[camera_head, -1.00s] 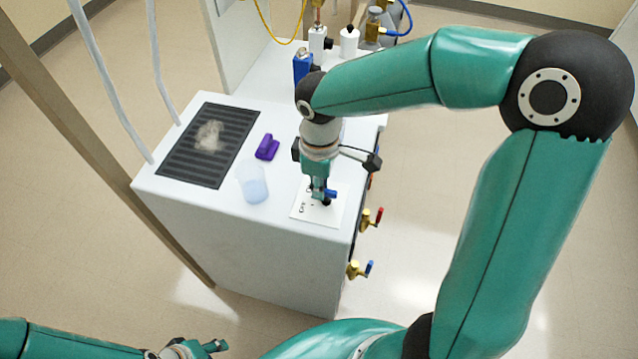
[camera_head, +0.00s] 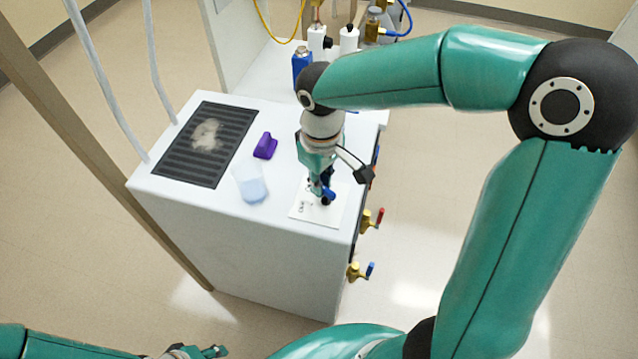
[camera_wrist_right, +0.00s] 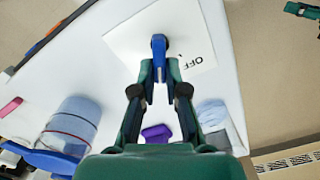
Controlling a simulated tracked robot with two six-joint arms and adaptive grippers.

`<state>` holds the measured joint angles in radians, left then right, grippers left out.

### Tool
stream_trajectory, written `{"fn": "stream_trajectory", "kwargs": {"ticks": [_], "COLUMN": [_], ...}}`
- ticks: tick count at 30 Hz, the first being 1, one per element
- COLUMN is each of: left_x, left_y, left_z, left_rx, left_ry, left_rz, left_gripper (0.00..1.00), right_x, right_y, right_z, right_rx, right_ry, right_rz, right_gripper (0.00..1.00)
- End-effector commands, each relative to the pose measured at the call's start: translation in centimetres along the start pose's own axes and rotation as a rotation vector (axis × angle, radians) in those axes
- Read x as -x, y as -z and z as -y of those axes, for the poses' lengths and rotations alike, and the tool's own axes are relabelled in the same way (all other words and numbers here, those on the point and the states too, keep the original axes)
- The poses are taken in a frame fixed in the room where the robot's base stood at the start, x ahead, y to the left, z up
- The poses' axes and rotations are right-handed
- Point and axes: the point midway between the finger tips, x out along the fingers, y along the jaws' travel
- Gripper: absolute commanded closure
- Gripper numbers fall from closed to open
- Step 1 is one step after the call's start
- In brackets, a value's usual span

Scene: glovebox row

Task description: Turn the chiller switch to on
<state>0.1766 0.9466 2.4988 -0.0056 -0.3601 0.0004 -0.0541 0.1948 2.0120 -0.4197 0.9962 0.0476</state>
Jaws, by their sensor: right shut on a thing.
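The chiller switch is a blue handle (camera_head: 327,196) on a white label plate (camera_head: 318,213) on top of the white chiller cabinet (camera_head: 255,255), near its right edge. In the right wrist view the blue handle (camera_wrist_right: 159,47) stands between my fingertips, with the word OFF on the plate (camera_wrist_right: 125,45) to its right. No ON mark is readable. My right gripper (camera_head: 321,187) points down and is shut on the handle; its fingertips also show in the wrist view (camera_wrist_right: 159,76). My left gripper (camera_head: 205,352) is cut off at the bottom edge, apart from the cabinet.
Red-handled (camera_head: 373,217) and blue-handled (camera_head: 362,270) valves stick out from the right side. A blue container (camera_head: 302,65) stands behind.

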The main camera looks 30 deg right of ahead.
Motion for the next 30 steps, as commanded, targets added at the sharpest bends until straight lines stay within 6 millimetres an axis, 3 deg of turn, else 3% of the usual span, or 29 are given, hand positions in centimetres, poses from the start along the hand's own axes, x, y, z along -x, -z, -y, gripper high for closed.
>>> {"fn": "stream_trajectory", "kwargs": {"ticks": [19, 20, 24, 30], "left_x": [-0.29, -0.29, -0.29, -0.29], "left_y": [0.0, 0.0, 0.0, 0.0], "left_z": [0.1, 0.1, 0.1, 0.11], "left_rx": [0.0, 0.0, 0.0, 0.0], "left_ry": [0.0, 0.0, 0.0, 0.0], "left_rz": [0.0, 0.0, 0.0, 0.0], "left_gripper": [0.6, 0.6, 0.6, 0.6], "right_x": [0.07, 0.07, 0.06, 0.03], "right_y": [-0.04, -0.04, -0.05, -0.05], "right_z": [-0.16, -0.16, -0.16, -0.15], "right_rx": [-0.084, -0.084, -0.083, -0.081], "right_ry": [0.0, 0.0, 0.0, 0.0], "right_rz": [0.0, 0.0, 0.0, 0.0], "right_gripper": [1.0, 0.86, 0.63, 0.62]}}
